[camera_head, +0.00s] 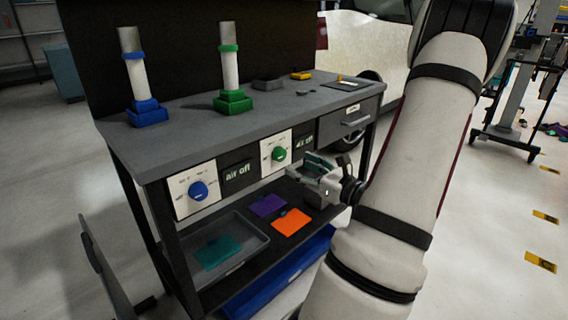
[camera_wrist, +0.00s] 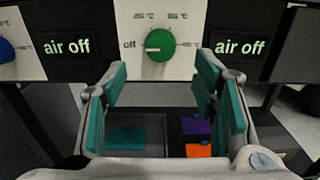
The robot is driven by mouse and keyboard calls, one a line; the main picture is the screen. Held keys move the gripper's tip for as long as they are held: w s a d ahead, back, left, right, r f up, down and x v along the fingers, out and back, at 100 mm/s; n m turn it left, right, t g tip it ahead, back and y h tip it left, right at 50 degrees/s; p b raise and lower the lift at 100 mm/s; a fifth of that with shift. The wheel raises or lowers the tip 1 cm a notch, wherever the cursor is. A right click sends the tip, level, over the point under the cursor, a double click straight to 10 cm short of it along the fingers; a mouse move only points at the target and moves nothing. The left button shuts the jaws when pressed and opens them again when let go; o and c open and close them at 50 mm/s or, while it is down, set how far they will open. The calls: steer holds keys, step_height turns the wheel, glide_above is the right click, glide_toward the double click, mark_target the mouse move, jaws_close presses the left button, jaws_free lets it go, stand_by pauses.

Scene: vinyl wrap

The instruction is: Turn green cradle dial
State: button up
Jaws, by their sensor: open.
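The green dial (camera_head: 278,154) is a round knob on a white panel (camera_head: 268,165) on the front of the workbench, below the green cradle (camera_head: 232,101). In the wrist view the green dial (camera_wrist: 160,45) is at top centre, and its white pointer mark points left, toward "Off". My gripper (camera_head: 318,164) is just right of and below the dial in the head view. In the wrist view my gripper (camera_wrist: 162,100) has its teal-padded fingers apart, with nothing between them. The dial lies ahead of the fingers, and they appear apart from it.
A blue dial (camera_head: 198,190) is on the left panel, below the blue cradle (camera_head: 147,112). Dark displays (camera_head: 238,172) read "air off". A drawer (camera_head: 348,120) is at the right. The lower shelf holds a grey tray (camera_head: 262,240), a purple piece (camera_head: 267,205) and an orange piece (camera_head: 291,223).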

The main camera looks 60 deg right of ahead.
mark_target(283, 156)
steer(key=b+x, duration=0.1)
steer(key=x, duration=0.5)
steer(key=shift+w, duration=0.35)
steer(key=c, duration=1.2)
